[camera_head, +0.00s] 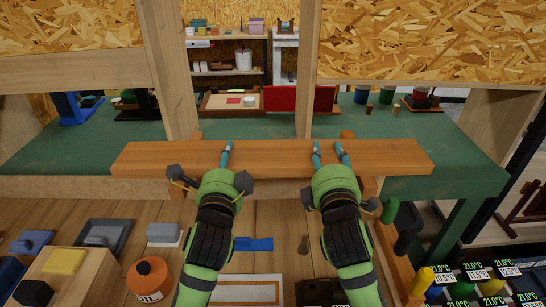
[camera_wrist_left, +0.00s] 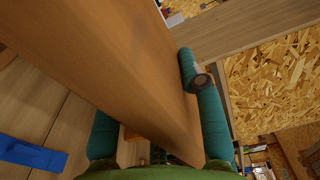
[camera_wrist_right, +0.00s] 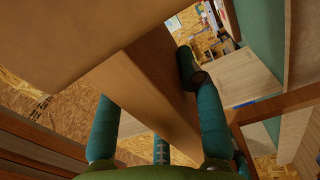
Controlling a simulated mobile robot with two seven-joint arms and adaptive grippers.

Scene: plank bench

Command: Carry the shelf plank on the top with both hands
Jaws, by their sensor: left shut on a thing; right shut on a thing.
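The shelf plank (camera_head: 270,158) is a long brown wooden board, lying level across the middle of the head view. My left gripper (camera_head: 225,158) is shut on the plank left of its middle. My right gripper (camera_head: 330,156) is shut on it right of its middle. In the left wrist view the plank (camera_wrist_left: 110,60) passes between the teal fingers (camera_wrist_left: 150,110). In the right wrist view the plank (camera_wrist_right: 155,85) also lies between the teal fingers (camera_wrist_right: 160,110). The plank hides part of the shelf edge behind it, so I cannot tell whether it touches anything there.
A green-topped bench (camera_head: 90,145) lies behind the plank, with two wooden uprights (camera_head: 167,70) rising near it. On the lower plank surface are an orange oil can (camera_head: 150,280), a blue piece (camera_head: 253,244) and grey blocks. Bottles and labels (camera_head: 470,285) stand at lower right.

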